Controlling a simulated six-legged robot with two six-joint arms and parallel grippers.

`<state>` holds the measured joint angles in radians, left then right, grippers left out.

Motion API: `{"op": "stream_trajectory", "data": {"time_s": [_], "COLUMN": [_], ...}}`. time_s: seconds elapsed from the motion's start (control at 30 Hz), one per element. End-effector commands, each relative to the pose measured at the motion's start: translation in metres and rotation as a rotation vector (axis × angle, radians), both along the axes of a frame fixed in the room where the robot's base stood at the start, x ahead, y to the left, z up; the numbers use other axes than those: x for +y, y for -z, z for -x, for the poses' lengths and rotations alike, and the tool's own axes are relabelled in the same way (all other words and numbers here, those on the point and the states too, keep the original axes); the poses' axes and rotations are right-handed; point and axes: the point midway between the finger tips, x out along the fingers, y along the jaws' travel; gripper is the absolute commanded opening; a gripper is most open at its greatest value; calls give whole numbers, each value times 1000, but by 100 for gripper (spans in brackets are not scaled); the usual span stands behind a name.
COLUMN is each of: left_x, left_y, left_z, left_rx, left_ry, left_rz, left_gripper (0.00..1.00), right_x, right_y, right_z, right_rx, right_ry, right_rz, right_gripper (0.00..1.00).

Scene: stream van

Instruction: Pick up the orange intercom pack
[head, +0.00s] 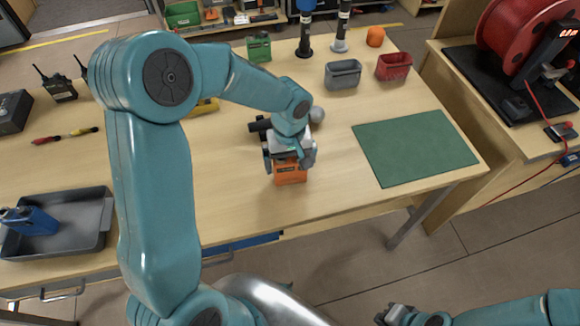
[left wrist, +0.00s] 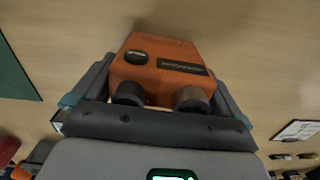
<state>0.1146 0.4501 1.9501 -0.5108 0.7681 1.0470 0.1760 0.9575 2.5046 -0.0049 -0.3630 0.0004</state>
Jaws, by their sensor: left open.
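The orange intercom pack (head: 290,177) stands on the wooden bench near its front edge. My left gripper (head: 290,160) is above it with its fingers reaching down on both sides. In the left wrist view the pack (left wrist: 160,68) lies between the two open fingers, with a dark label, a black knob and two round connectors showing. Whether either finger touches the pack cannot be told. My right gripper (head: 412,316) is low at the bottom edge of the head view, away from the bench; its jaws are not clear.
A green mat (head: 415,147) lies to the right. Grey (head: 343,75) and red (head: 393,67) bins stand behind it. A grey tray (head: 85,225) with a blue pack (head: 30,220) is at the left. Dark and grey objects sit just behind my left gripper. The bench right of the pack is clear.

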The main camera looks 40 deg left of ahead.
Motion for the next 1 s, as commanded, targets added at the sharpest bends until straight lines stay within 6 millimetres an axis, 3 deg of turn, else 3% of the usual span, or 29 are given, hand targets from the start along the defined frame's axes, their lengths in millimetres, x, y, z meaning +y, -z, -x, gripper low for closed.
{"op": "stream_trajectory", "data": {"time_s": [0.13,0.3,0.67,0.87,1.0], "left_x": [0,0,0,0,0], "left_y": [0,0,-7,-40,-82], "left_z": [0,0,-1,-1,-2], "left_rx": [0,0,-3,-8,-11], "left_ry": [0,0,1,0,0], "left_rz": [0,0,-1,-2,-1], "left_gripper": [100,55,54,54,54], "right_x": [0,0,0,0,0], "right_y": [0,0,0,-1,-2], "right_z": [0,0,0,0,0], "right_rx": [0,0,0,0,0], "right_ry": [0,0,0,0,0], "right_rz": [0,0,0,0,0], "right_gripper": [0,0,0,0,0]}}
